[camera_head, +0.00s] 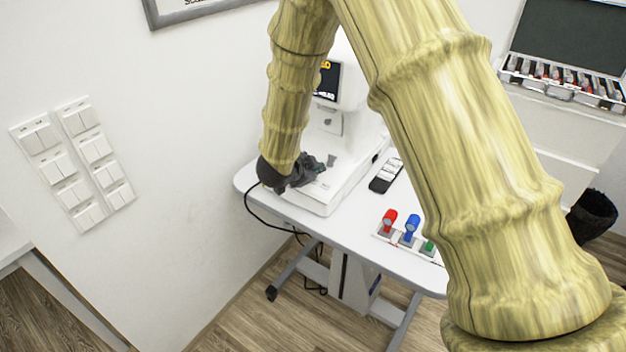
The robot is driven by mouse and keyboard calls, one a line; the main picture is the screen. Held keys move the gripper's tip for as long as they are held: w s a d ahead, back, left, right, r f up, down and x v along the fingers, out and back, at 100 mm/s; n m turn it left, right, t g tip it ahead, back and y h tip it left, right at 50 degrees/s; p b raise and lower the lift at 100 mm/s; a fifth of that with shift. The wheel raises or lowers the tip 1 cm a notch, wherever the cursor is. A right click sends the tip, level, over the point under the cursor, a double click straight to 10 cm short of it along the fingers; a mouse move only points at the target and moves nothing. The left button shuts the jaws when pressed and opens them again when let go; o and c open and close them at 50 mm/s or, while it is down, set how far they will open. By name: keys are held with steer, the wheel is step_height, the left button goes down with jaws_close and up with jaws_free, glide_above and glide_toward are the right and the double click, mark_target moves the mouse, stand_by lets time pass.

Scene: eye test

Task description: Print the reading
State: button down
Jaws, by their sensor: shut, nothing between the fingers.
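A white eye-test machine (350,125) stands on a small white table (345,232), partly hidden behind my arm. Its small dark screen (327,80) shows yellow and white marks, too small to read. My gripper (318,168) is dark and shut, with nothing in it. It is at the machine's base, by the control area on the left side. I cannot tell whether the fingertips touch the machine. The buttons and any printer slot there are hidden or too small to make out.
A dark remote-like device (386,174) lies right of the machine. A holder with red (389,219), blue (411,228) and green (429,246) items sits near the table's front edge. Wall switches (74,165) are at left. An open lens case (565,75) is at upper right.

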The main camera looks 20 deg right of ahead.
steer(key=r+p, duration=0.2)
steer(key=r, duration=0.1)
steer(key=r+p, duration=0.2)
steer(key=shift+s+a, duration=0.25)
steer(key=shift+a, duration=0.05)
stand_by(0.8)
